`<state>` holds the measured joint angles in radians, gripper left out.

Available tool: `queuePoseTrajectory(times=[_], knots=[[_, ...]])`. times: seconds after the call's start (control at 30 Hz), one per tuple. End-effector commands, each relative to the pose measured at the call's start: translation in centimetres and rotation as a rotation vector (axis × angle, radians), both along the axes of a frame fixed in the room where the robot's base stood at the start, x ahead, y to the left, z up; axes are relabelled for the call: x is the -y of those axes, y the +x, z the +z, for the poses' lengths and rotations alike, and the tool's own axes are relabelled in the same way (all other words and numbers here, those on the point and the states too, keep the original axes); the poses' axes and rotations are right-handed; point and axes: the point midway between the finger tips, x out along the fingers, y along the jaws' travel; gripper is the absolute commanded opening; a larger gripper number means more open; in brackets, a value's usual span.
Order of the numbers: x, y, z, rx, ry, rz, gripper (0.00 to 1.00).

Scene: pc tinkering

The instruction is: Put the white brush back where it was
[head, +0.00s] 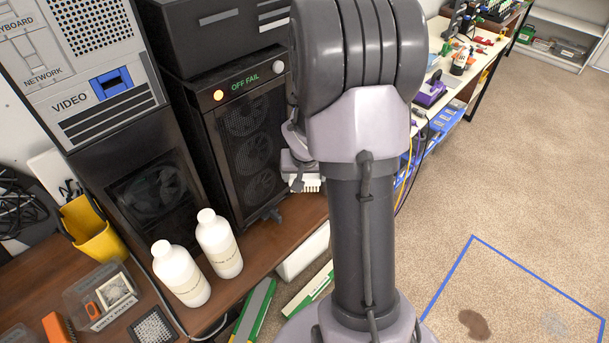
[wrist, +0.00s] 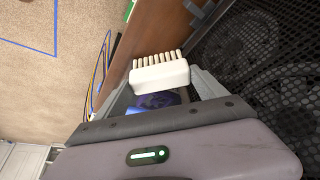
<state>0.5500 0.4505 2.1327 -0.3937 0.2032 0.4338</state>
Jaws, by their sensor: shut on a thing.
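The white brush (wrist: 160,76) is held at the end of my gripper (wrist: 165,96), its row of pale bristles pointing away from my wrist. In the head view the brush (head: 308,185) shows just left of my arm, beside the front of the black computer tower with the "OFF FAIL" display (head: 253,140). My gripper (head: 300,170) is shut on it there, partly hidden behind my arm. The brush appears close to the wooden bench top (head: 262,268), but I cannot tell whether it touches it.
Two white bottles (head: 219,243) stand on the bench left of my gripper. A yellow holder (head: 92,228), a clear parts box (head: 105,298) and a dark grille (head: 154,330) are further left. A long workbench (head: 478,62) with tools lies behind at right.

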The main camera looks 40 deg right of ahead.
Motion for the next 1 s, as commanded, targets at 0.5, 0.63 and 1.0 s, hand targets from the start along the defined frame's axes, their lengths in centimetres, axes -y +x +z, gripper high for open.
queuePoseTrajectory(times=[0.5, 0.63, 1.0], knots=[[0.0, 0.0, -7.7, 0.000, 0.000, 0.000, 0.29], [0.0, 0.0, -8.2, 0.000, 0.000, 0.000, 0.29], [0.0, 0.0, -8.1, -0.001, 0.001, 0.000, 0.29]])
